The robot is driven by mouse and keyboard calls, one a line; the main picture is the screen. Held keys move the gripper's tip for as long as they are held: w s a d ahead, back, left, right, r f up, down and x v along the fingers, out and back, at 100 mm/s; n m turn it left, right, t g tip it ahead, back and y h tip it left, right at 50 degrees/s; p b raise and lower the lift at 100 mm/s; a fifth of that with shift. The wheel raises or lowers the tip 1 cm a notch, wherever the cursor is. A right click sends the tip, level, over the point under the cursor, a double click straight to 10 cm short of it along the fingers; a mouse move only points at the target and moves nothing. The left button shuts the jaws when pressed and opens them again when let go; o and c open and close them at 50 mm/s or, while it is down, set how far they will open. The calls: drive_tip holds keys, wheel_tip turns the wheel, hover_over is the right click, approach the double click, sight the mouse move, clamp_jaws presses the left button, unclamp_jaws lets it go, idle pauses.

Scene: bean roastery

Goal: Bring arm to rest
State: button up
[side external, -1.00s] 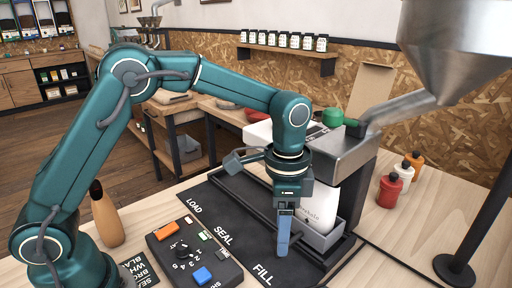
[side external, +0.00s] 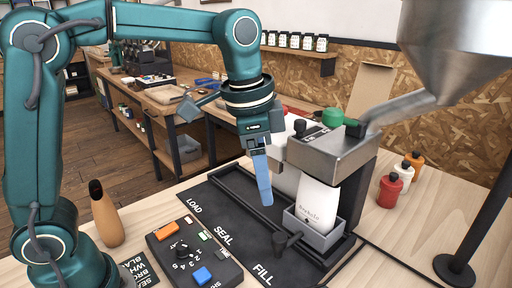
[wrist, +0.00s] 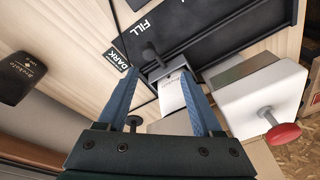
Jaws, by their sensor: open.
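My gripper (side external: 266,198) hangs in the air above the black mat (side external: 235,212), left of the filling machine, its fingers pointing down. In the wrist view my gripper (wrist: 158,75) shows two blue fingers spread apart with nothing held between them. A white printed bag (side external: 318,200) stands upright in a grey tray (side external: 318,238) under the metal filling machine (side external: 335,148). The bag (wrist: 172,92) also shows in the wrist view beyond the fingers. My gripper is apart from the bag and the machine.
A control box (side external: 195,252) with orange and blue buttons and a brown bottle (side external: 107,218) stand at the front left. A dark handle (side external: 284,242) sticks out before the tray. Red, white and orange bottles (side external: 390,190) stand right. A black post (side external: 480,215) rises at far right.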

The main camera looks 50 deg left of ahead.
drive_tip(key=s+a+r+n+t, duration=0.3)
drive_tip(key=s+a+n, duration=0.1)
drive_tip(key=s, duration=0.4)
drive_tip(key=s+a+f+n, duration=0.1)
drive_tip(key=s+f+n, duration=0.2)
drive_tip(key=s+f, duration=0.2)
drive_tip(key=shift+a+f+n+t, duration=0.2)
drive_tip(key=shift+n+t, duration=0.1)
drive_tip(key=shift+n, duration=0.1)
